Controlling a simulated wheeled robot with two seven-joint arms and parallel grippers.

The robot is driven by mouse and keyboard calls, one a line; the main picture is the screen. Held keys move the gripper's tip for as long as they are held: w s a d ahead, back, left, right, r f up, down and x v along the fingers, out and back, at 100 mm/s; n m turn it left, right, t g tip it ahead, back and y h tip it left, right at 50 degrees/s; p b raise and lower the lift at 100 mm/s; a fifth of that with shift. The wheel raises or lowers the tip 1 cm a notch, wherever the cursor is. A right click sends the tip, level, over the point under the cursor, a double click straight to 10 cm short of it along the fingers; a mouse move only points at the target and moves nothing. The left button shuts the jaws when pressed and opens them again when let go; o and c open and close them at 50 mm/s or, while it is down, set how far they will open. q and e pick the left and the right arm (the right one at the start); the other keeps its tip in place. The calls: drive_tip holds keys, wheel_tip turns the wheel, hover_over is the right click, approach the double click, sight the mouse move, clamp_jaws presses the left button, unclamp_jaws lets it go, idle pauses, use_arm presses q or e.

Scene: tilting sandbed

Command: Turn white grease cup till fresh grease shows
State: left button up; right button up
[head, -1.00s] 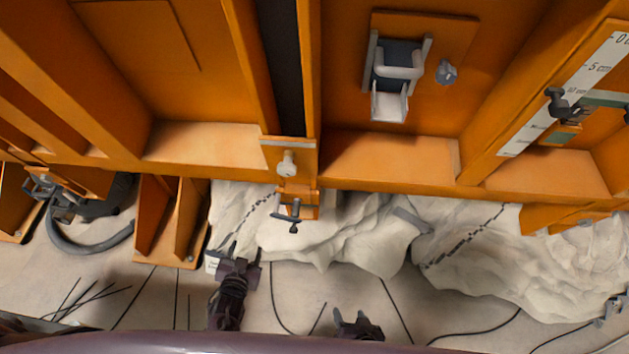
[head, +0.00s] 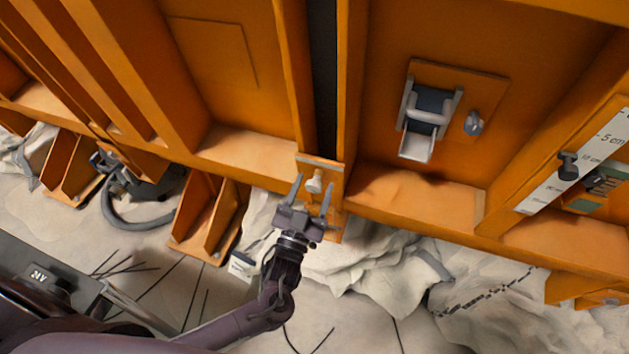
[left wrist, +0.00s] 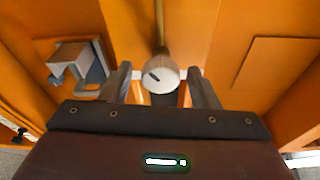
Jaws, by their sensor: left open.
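The white grease cup (head: 315,182) sits on an orange bracket at the lower end of the dark vertical strip. In the left wrist view the grease cup (left wrist: 161,75) shows as a round white cap with a dark slot mark, between my fingers. My left gripper (head: 312,190) is open, with its fingertips on either side of the cup in the picture. In the left wrist view the left gripper (left wrist: 162,84) shows a gap between each finger and the cap; I cannot tell whether they touch. No fresh grease is discernible. My right gripper is not in view.
A grey latch with a handle (head: 430,112) and a small grey knob (head: 473,123) are on the panel to the right. A white scale (head: 575,165) stands further right. Orange ledges and ribs flank the cup. Pale crumpled sheeting (head: 385,275) lies below.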

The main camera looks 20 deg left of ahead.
use_arm(q)
drive_tip(key=shift+w+d+r, duration=0.1)
drive_tip(key=shift+w+r, duration=0.1)
drive_tip(key=shift+w, duration=0.3)
drive_tip(key=c, duration=1)
drive_tip(key=shift+o, duration=0.2)
drive_tip(key=shift+m, duration=0.4)
